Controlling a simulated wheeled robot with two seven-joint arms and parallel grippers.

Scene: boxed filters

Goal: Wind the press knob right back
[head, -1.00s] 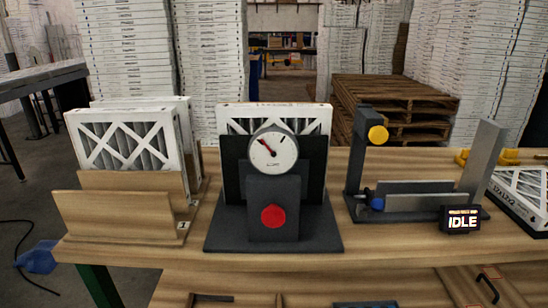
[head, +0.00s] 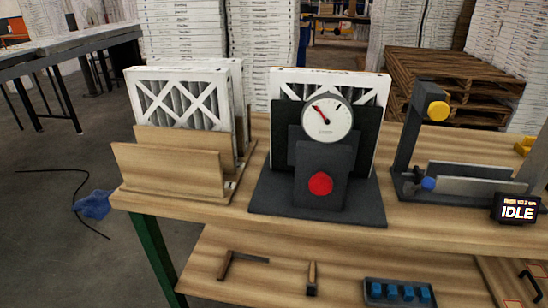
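None of my grippers shows in the head view. Right of the bench's middle stands a dark grey device with an upright column (head: 405,140), a round yellow knob (head: 438,112) near its top and a small blue knob (head: 428,184) low at the left end of a grey bar (head: 475,187). A small black display (head: 515,209) at its front right reads IDLE. Left of it is a black stand with a round white dial (head: 327,119), its red needle pointing up-left, and a red knob (head: 320,184) below. I cannot tell which knob is the press knob.
A boxed filter (head: 300,78) stands behind the dial. More filters (head: 180,98) stand in a wooden rack (head: 165,172) at left. A lower shelf holds a tray of blue pieces (head: 399,293) and a small wooden-handled tool (head: 312,279). The floor at left has a blue cloth (head: 94,205) and a cable.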

